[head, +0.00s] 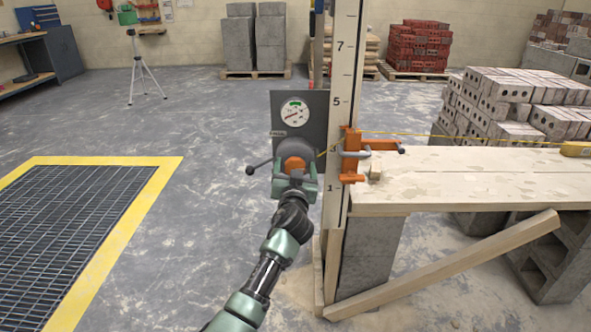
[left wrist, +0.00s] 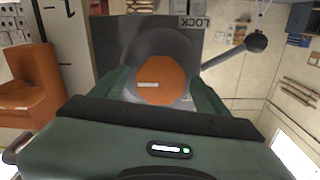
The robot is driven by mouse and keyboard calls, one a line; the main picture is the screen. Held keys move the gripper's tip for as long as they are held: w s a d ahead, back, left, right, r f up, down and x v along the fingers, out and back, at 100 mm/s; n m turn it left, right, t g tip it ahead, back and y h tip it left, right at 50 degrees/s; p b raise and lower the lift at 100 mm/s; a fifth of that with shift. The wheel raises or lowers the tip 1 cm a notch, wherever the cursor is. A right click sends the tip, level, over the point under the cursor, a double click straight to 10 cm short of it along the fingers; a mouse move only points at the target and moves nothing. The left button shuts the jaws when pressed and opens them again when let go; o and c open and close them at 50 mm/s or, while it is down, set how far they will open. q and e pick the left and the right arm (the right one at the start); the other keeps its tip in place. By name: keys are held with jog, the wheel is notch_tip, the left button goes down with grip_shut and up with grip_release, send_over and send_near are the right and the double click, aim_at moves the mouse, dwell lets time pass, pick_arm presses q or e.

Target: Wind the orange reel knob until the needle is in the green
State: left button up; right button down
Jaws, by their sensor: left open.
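The orange reel knob (head: 295,163) sits on a grey hub below a round white gauge (head: 294,112) on a dark upright plate. The gauge has a green band at its top. The needle seems to point to the lower left, outside the green, but it is very small. My left gripper (head: 295,181) is open right in front of the knob. In the left wrist view the knob's orange face (left wrist: 163,80) lies between the two green fingers, with the grey hub around it. Whether the fingers touch it I cannot tell. My right gripper is not in view.
A lever with a dark ball end (head: 250,171) sticks out left of the hub. An orange clamp (head: 352,155) grips the measuring post (head: 343,80) on the right, beside a plank table (head: 480,175). A yellow line runs right from the reel. A yellow-edged floor grate (head: 70,220) lies left.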

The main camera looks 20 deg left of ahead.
pick_arm(q)
jog(key=shift+w, duration=0.15)
jog(key=c, duration=1.4)
jog(key=shift+m, duration=0.4)
